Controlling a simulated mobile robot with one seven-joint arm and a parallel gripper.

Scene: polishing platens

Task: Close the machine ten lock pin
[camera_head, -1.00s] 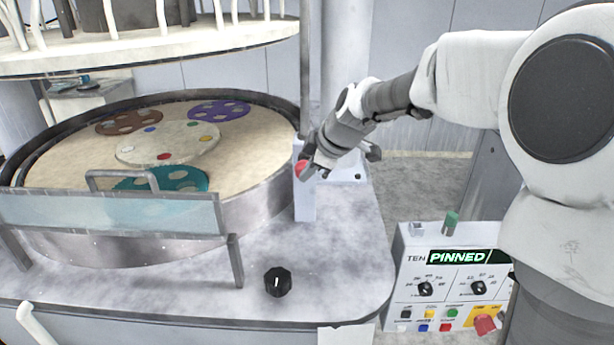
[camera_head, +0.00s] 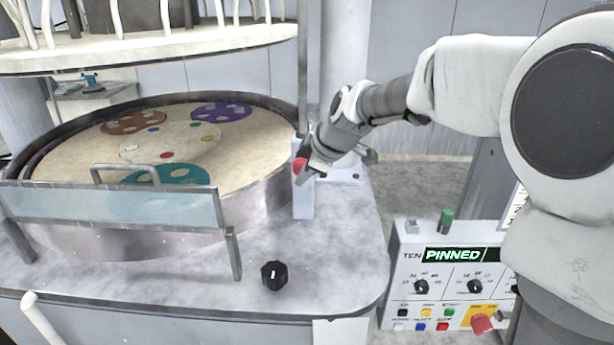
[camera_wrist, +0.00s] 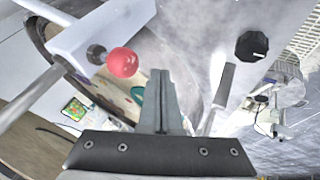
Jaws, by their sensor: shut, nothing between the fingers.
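The lock pin's red ball knob (camera_head: 299,165) is on the white post (camera_head: 304,203) at the right edge of the round machine. In the wrist view the red knob (camera_wrist: 122,62) sits on a short metal stem against a white block (camera_wrist: 95,32). My gripper (camera_head: 304,179) is right at the knob in the head view. In the wrist view my gripper's fingers (camera_wrist: 161,75) are together and empty, to the right of the knob with a small gap in the picture. The control panel's display (camera_head: 453,255) reads "PINNED" in green beside "TEN".
A black dial (camera_head: 274,275) stands on the grey machine top (camera_head: 330,262). A clear guard (camera_head: 110,210) with a handle fronts the round platen (camera_head: 75,155), which holds coloured discs. The control box (camera_head: 400,275) with knobs and buttons stands at lower right.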

